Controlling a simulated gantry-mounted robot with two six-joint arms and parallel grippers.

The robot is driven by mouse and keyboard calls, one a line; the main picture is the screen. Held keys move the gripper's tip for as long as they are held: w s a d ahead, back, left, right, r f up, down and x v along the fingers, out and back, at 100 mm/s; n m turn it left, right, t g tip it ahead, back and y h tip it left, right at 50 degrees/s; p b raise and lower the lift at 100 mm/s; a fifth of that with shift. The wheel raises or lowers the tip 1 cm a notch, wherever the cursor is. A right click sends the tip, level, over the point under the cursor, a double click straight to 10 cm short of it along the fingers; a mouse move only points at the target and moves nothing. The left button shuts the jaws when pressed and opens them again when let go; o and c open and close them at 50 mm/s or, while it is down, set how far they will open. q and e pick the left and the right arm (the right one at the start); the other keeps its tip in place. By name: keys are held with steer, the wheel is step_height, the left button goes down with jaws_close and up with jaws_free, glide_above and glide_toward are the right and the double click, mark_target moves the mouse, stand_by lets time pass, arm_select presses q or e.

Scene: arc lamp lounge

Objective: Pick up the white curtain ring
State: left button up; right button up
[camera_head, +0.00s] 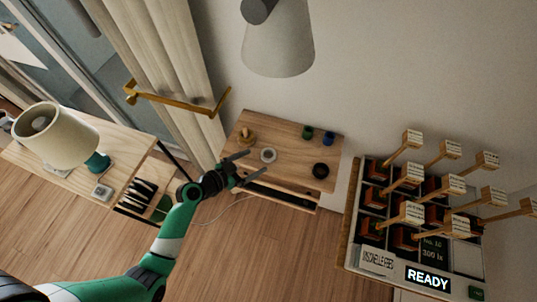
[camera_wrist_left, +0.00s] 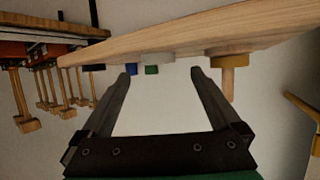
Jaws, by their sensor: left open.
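The white curtain ring (camera_head: 268,155) lies flat on the small wooden table (camera_head: 290,150), left of its middle in the head view. My left gripper (camera_head: 256,171) is open and empty at the table's front left edge. Its fingers point towards the table, just short of the ring, with no contact visible. In the left wrist view, the open fingers (camera_wrist_left: 160,73) reach towards the table edge (camera_wrist_left: 180,38), which appears upside down. My right gripper is not in view.
A wooden peg-like object (camera_head: 246,136) stands left of the ring. Green (camera_head: 308,132) and blue (camera_head: 328,138) items stand at the back, and a black round item (camera_head: 320,170) lies at right. A brass arm (camera_head: 180,102) hangs behind left; a lamp shade (camera_head: 278,45) is above.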

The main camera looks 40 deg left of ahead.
mark_target(273, 152)
arm_select(q)
steer(key=x, duration=0.5)
steer(key=shift+w+d, duration=0.15)
steer(key=c, duration=1.4)
